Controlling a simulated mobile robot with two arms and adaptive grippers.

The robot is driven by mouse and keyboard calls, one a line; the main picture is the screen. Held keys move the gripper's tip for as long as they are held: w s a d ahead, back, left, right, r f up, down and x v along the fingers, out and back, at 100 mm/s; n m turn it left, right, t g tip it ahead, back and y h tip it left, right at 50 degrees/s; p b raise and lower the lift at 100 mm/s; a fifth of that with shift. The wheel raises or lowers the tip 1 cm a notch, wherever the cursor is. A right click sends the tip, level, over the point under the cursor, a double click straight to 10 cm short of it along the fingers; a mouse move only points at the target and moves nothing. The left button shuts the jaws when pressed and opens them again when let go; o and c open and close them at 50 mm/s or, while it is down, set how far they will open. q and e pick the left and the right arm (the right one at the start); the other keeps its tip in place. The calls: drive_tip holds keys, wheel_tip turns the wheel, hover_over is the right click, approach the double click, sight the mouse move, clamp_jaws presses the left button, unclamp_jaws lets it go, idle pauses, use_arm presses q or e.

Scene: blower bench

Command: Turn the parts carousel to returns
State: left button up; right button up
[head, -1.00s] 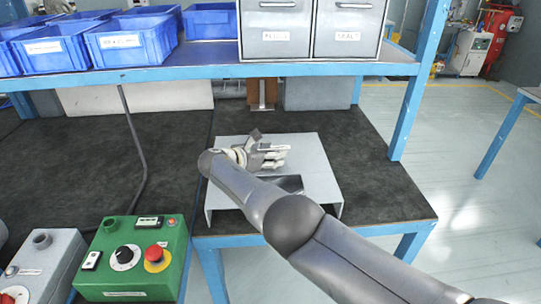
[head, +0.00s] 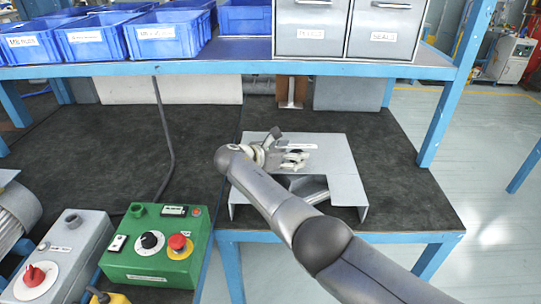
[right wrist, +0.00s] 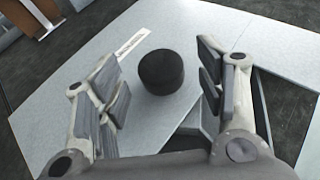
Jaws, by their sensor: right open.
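A grey sheet-metal housing (head: 340,165) stands on the dark bench; I take it for the parts carousel, though its turning part cannot be clearly made out. In the right wrist view its grey top (right wrist: 180,35) carries a round black knob (right wrist: 161,72) and a white label strip (right wrist: 131,43), too small to read. My right gripper (head: 300,157) is over the housing top. In the right wrist view its open fingers (right wrist: 163,88) stand on either side of the knob, with visible gaps. An opening in the housing shows below my arm, partly hidden. My left gripper is not in view.
A green control box (head: 155,262) with a red button and a grey box (head: 68,245) with a red knob stand at lower left. A blue-edged shelf (head: 200,70) with blue bins (head: 165,38) and grey drawers (head: 315,30) spans above.

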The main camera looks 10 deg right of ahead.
drive_tip(key=v, duration=0.8)
drive_tip(key=shift+s+a, duration=0.2)
drive_tip(key=shift+a, duration=0.1)
